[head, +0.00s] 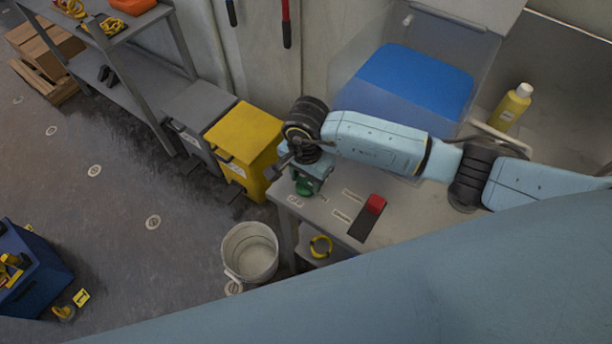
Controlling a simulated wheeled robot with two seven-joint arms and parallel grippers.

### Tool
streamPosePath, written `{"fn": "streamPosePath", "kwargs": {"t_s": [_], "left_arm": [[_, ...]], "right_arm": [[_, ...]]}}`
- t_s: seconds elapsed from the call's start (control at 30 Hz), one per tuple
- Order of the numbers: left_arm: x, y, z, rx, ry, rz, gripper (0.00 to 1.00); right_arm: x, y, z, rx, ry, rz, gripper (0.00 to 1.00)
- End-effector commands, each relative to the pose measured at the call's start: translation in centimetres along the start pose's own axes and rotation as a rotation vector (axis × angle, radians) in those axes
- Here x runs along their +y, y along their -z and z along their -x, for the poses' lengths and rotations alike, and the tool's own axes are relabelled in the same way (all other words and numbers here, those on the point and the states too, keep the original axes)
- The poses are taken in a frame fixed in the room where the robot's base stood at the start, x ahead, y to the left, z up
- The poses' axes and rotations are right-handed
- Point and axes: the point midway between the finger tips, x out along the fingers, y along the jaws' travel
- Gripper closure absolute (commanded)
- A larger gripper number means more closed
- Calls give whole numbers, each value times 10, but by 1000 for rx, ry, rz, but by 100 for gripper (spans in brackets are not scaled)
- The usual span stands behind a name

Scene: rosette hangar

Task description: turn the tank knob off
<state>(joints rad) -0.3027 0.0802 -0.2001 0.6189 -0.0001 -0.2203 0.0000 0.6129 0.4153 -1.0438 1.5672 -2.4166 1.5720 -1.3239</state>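A tank (415,80) with a blue inside stands at the back of a grey table (420,220). A green knob (304,187) sits at the table's left corner, and a red knob or switch (375,204) is on a dark plate farther right. I cannot tell which of them is the tank knob. My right arm reaches in from the right across the front of the tank. My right gripper (296,172) points down at the table's left corner, right by the green knob, partly covering it. Whether its fingers touch the knob or are closed is unclear. My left gripper is out of view.
A yellow bin (243,145) and a grey bin (197,107) stand left of the table. A white bucket (250,254) is on the floor in front. A yellow bottle (511,107) stands right of the tank. The floor at left is mostly open.

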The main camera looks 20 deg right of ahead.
Motion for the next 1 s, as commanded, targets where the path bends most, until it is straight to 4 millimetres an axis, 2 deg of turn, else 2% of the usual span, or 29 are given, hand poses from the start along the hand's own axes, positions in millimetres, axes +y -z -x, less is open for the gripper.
{"fn": "streamPosePath", "kwargs": {"t_s": [0.07,0.47,1.0], "left_arm": [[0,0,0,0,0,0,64],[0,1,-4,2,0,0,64],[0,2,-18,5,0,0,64]], "right_arm": [[0,0,0,0,0,0,77],[0,1,0,1,0,-82,77],[0,1,0,2,-1,-546,77]]}}
